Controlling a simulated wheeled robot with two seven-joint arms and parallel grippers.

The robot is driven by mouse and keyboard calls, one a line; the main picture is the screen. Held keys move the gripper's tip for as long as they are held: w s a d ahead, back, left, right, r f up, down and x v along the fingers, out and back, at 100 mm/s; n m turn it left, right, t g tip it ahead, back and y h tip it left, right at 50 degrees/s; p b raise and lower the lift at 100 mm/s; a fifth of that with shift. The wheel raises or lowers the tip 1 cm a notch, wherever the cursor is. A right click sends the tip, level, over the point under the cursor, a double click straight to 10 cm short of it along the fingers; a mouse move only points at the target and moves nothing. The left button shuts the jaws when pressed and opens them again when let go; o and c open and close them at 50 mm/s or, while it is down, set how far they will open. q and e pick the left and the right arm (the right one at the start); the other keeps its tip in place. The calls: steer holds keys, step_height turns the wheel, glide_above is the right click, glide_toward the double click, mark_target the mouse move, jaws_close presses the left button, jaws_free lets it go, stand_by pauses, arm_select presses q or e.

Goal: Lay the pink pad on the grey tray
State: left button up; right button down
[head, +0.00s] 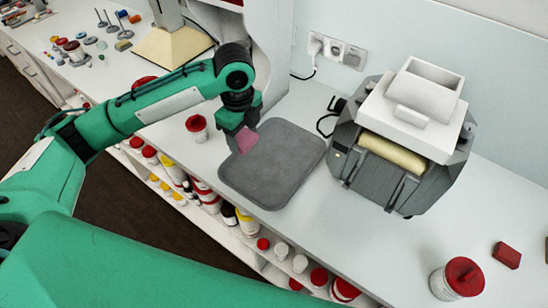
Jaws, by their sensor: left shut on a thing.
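The pink pad (247,139) is in the jaws of my left gripper (240,133), over the upper left part of the grey tray. The pad hangs tilted, and I cannot tell whether it touches the tray. The grey tray (278,165) lies flat on the white counter, and its visible surface is bare. My left arm comes in from the left, and the gripper points down. My right gripper is not in view.
A grey and white machine (405,135) stands right of the tray. A red-lidded jar (197,127) stands just left of the gripper. Another red-lidded jar (457,279) and a red block (507,255) are at lower right. Shelves of jars run below the counter edge.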

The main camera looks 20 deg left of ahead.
arm_select(q)
steer(key=m, duration=0.2)
steer(key=w+m, duration=0.1)
steer(key=shift+r+m, duration=0.35)
steer(key=shift+m, duration=0.05)
steer(key=m, duration=0.2)
steer(key=w+m, duration=0.1)
steer(key=shift+d+r+m, duration=0.1)
steer(key=shift+r+m, duration=0.2)
steer(key=shift+m, duration=0.1)
steer(key=m, duration=0.3)
steer(key=w+r+m, duration=0.1)
steer(key=m, duration=0.4)
steer(key=m+p, duration=0.3)
steer(key=p, duration=0.1)
glide_above(255, 170)
step_height(255, 170, down, 14)
steer(key=shift+f, duration=0.25)
step_height(255, 170, down, 4)
steer(key=shift+f+p, duration=0.2)
steer(key=shift+p, duration=0.4)
steer(key=shift+f, duration=0.1)
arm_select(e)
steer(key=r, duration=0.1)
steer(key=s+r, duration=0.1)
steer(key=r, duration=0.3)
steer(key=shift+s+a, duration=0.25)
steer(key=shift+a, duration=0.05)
